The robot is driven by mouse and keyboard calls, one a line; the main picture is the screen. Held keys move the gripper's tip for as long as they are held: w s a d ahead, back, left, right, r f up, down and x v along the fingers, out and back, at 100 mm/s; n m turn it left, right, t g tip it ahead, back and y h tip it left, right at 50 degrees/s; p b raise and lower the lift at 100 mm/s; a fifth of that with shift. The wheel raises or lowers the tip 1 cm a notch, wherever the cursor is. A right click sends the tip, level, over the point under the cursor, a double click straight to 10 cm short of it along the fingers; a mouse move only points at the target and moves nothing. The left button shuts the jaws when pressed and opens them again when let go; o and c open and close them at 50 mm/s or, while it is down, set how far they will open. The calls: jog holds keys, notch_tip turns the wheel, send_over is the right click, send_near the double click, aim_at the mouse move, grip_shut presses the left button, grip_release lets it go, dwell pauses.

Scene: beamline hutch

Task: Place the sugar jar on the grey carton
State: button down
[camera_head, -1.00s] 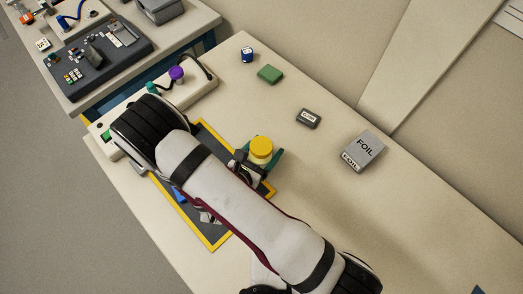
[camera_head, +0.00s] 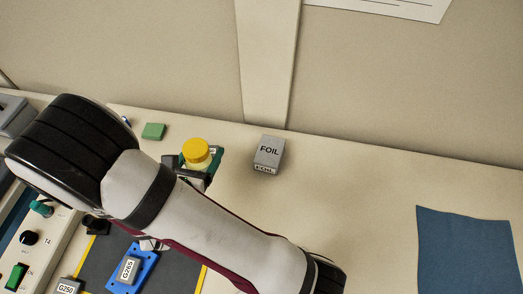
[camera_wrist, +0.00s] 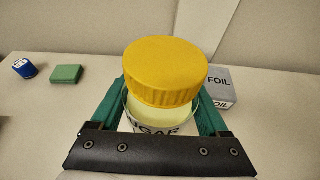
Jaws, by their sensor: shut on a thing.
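The sugar jar (camera_head: 196,153) has a yellow lid and a pale body; its label, partly hidden, shows in the wrist view (camera_wrist: 165,85). My gripper (camera_head: 200,165) is shut on the jar, with a green finger on each side of it in the wrist view (camera_wrist: 165,115). The grey carton (camera_head: 269,150), marked FOIL, stands to the right of the jar in the head view. In the wrist view the carton (camera_wrist: 220,84) shows behind the right finger, partly hidden by it. The jar and the carton are apart, and the carton's top is bare.
A green block (camera_head: 153,131) lies at the back left, near a blue item (camera_wrist: 24,68). A blue cloth (camera_head: 463,250) lies at the right. A blue plate labelled G265 (camera_head: 130,268) lies on a dark mat at the front.

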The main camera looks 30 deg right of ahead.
jog(key=d+m+g+h, duration=0.2)
jog(key=d+m+g, duration=0.1)
jog(key=d, duration=0.7)
jog(key=r+m+g+h, duration=0.2)
send_over(275, 145)
notch_tip(275, 145, down, 8)
jog(key=shift+r, duration=0.1)
jog(key=shift+f, duration=0.25)
grip_release()
